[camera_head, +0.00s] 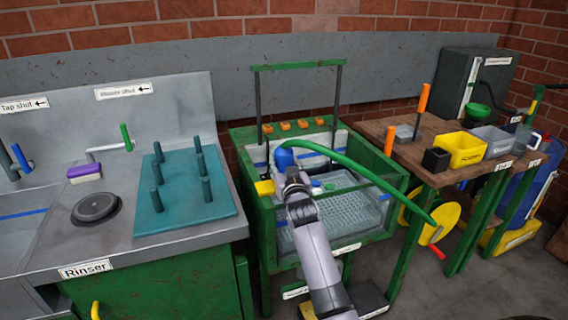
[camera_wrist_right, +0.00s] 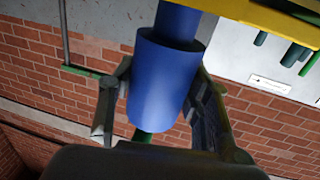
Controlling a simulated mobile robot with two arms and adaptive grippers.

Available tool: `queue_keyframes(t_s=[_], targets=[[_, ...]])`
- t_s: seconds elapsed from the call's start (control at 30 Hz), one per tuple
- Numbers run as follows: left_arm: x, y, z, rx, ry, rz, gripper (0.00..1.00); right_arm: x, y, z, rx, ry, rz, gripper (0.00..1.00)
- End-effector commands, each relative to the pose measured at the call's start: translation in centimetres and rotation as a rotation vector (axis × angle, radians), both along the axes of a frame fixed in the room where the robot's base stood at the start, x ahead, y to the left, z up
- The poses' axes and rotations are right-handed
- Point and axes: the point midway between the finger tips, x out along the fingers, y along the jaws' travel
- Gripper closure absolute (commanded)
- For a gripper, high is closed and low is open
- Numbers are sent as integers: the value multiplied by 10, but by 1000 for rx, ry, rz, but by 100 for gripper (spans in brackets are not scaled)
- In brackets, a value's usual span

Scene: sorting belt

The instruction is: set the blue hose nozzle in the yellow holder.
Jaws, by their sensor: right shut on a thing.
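The blue hose nozzle (camera_head: 285,158) is between the fingers of my right gripper (camera_head: 287,172), over the left end of the green wash tub. In the right wrist view the nozzle (camera_wrist_right: 160,85) stands nearly upright between both fingers. The green hose (camera_head: 350,163) runs from it in an arc to the right. The yellow holder (camera_head: 264,188) is at the tub's left rim, just left of the gripper. In the right wrist view the yellow holder (camera_wrist_right: 250,12) shows at the top, close beside the nozzle's end; I cannot tell whether they touch. My left gripper is not in view.
The green tub frame (camera_head: 298,66) rises behind the gripper. The teal peg board (camera_head: 172,222) stands left on the rinser counter. At right, a wooden table (camera_head: 375,130) carries a yellow bin (camera_head: 462,150). A yellow hose reel (camera_head: 440,222) is below it.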

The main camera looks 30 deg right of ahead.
Motion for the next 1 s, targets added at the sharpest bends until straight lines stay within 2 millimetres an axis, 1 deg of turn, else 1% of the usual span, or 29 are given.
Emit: queue_keyframes(t_s=[0.27,0.67,1.0], targets=[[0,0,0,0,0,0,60,0,0,0,-1,-2,0,75],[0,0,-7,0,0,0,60,0,0,-13,-1,-3,0,75],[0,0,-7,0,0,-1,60,0,0,-14,-1,-3,0,75]])
